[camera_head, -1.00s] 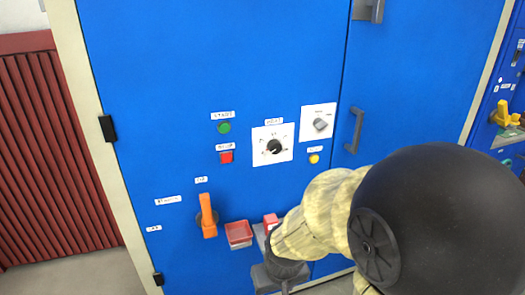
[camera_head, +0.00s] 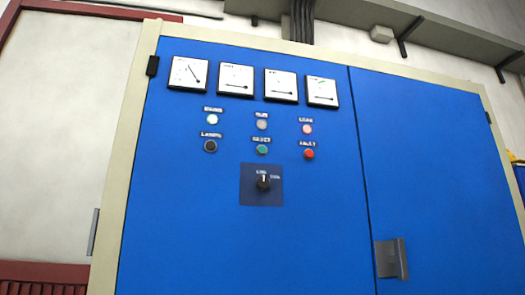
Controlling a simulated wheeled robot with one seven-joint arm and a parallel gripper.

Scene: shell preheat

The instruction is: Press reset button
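A round green button (camera_head: 262,149) sits on the upper part of the blue cabinet door. The small label (camera_head: 261,139) just above it appears to read RESET, though the letters are blurred. A black button (camera_head: 210,146) is to its left and a red button (camera_head: 309,154) to its right. A grey round lamp or button (camera_head: 262,124) is directly above the label. Nothing covers the green button. My gripper is not in this view, so its opening and its distance from the button cannot be seen.
Below the green button is a black rotary knob (camera_head: 263,183) on a dark plate. Several dial gauges (camera_head: 235,80) line the top of the cabinet door (camera_head: 200,230). A grey handle (camera_head: 391,259) juts out from the right door. The door face around the buttons is clear.

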